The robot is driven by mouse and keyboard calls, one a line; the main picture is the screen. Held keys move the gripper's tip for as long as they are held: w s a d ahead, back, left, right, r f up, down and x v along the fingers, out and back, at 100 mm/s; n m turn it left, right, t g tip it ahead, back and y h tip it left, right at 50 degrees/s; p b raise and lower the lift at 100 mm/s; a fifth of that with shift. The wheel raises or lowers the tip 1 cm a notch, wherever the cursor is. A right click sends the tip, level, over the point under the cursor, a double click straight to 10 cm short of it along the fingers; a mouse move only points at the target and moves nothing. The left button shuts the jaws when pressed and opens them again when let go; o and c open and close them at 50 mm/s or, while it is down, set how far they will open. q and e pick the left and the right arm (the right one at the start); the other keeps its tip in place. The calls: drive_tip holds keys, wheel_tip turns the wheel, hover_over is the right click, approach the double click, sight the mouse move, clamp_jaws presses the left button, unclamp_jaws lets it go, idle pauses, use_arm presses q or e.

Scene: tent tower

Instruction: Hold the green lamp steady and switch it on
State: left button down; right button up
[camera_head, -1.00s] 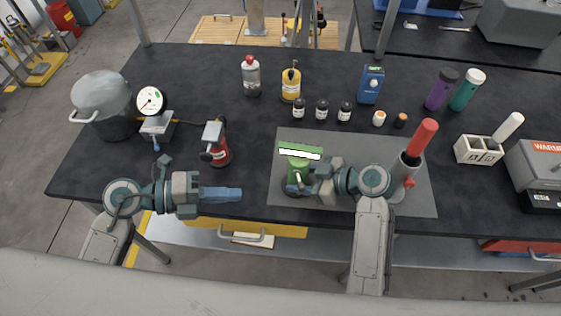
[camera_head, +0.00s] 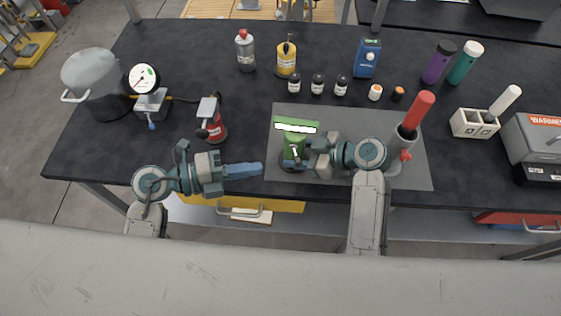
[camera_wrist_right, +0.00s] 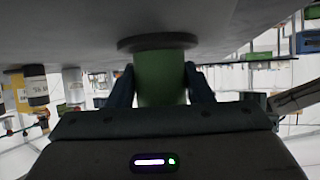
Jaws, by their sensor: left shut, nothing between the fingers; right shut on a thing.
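The green lamp (camera_head: 294,149) stands upright on the grey mat, with a wide green head and a pale white strip on it. Its dark round base shows below the green body in the head view. My right gripper (camera_head: 309,150) is shut on the lamp's body from the right. In the right wrist view the two fingers (camera_wrist_right: 160,88) press on both sides of the green lamp body (camera_wrist_right: 160,70). My left gripper (camera_head: 260,169) is shut and empty, just left of the lamp and apart from it. I cannot make out the lamp's switch clearly.
The grey mat (camera_head: 420,165) lies under the lamp. A red-topped grey cylinder (camera_head: 410,125) stands right of my right arm. A red lamp-like item (camera_head: 216,130) stands left. Several small bottles (camera_head: 318,85) stand behind. A pot (camera_head: 92,80) is far left.

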use_arm(q)
drive_tip(key=x, duration=0.7)
idle(0.3)
drive_tip(key=shift+d, duration=0.15)
drive_tip(key=shift+d, duration=0.6)
drive_tip(key=shift+a, duration=0.1)
drive_tip(key=s+v, duration=0.1)
drive_tip(key=v, duration=1.2)
drive_tip(key=shift+s, duration=0.35)
use_arm(e)
drive_tip(key=shift+s, duration=0.1)
use_arm(q)
drive_tip(key=shift+a+r, duration=0.1)
use_arm(e)
drive_tip(key=shift+f, duration=0.1)
drive_tip(key=o, duration=1.3)
